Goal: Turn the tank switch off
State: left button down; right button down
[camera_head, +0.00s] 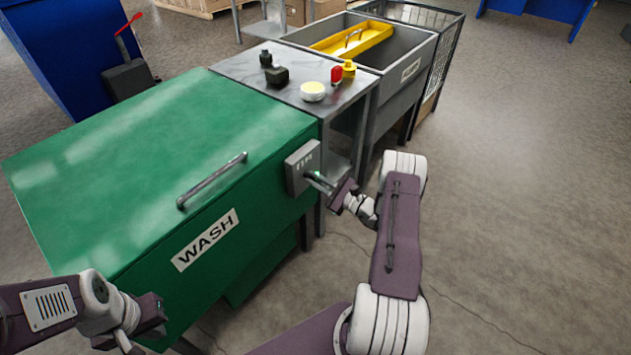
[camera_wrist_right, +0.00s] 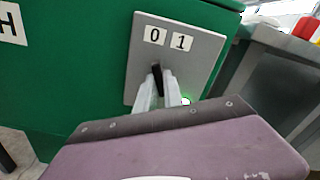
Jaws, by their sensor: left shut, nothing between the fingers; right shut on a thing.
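The tank switch is a grey plate (camera_head: 302,166) on the right side of the green WASH tank (camera_head: 160,140). In the right wrist view the plate (camera_wrist_right: 205,55) carries the labels 0 and 1 above a short black lever (camera_wrist_right: 157,78). The lever's top leans left, toward the 0. My right gripper (camera_head: 316,179) is at the plate, shut on the lever; its pale fingers show in the wrist view (camera_wrist_right: 160,92). A green light (camera_wrist_right: 186,101) glows beside the fingers. My left gripper (camera_head: 150,318) is shut and empty at the lower left, in front of the tank.
The tank has a metal handle (camera_head: 212,180) on its lid. A grey basin (camera_head: 400,62) stands beyond. The floor at right is clear.

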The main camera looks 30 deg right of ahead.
jog(key=shift+n, duration=0.4)
jog(key=c, duration=1.5)
grip_release()
jog(key=shift+o, duration=0.2)
jog(key=p+v, duration=0.1)
jog(key=v, duration=0.8)
